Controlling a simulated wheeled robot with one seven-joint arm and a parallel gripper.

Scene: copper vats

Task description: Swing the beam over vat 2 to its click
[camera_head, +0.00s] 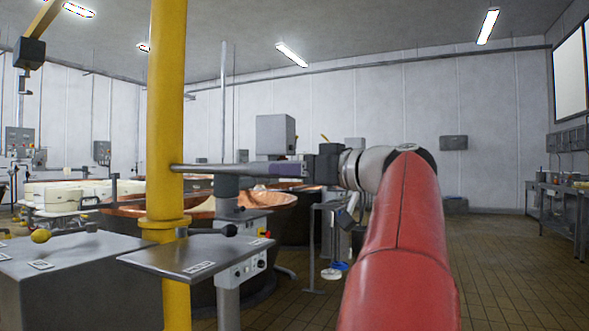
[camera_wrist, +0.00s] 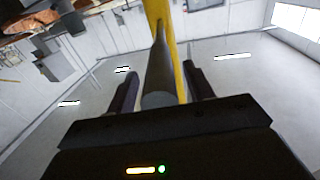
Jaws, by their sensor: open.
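A thick yellow post (camera_head: 166,110) stands upright at left of centre in the head view. A grey push bar (camera_head: 225,169) sticks out from it to the right, towards my gripper (camera_head: 278,169). In the wrist view, the fingers of my gripper (camera_wrist: 162,84) are apart, one on each side of the bar (camera_wrist: 158,85), which runs away to the yellow post (camera_wrist: 160,15). I cannot tell whether either finger touches it. A yellow beam (camera_head: 44,22) with a dark block shows at top left; its join to the post is out of view. A copper vat (camera_head: 285,208) stands behind the post; its number is unreadable.
A grey bench (camera_head: 75,262) and a small steel shelf (camera_head: 190,256) with a dark knob stand close to the post. A control box (camera_head: 243,270) is below the shelf. Tiled floor (camera_head: 500,270) lies open at right, with a side table (camera_head: 560,190) along the wall.

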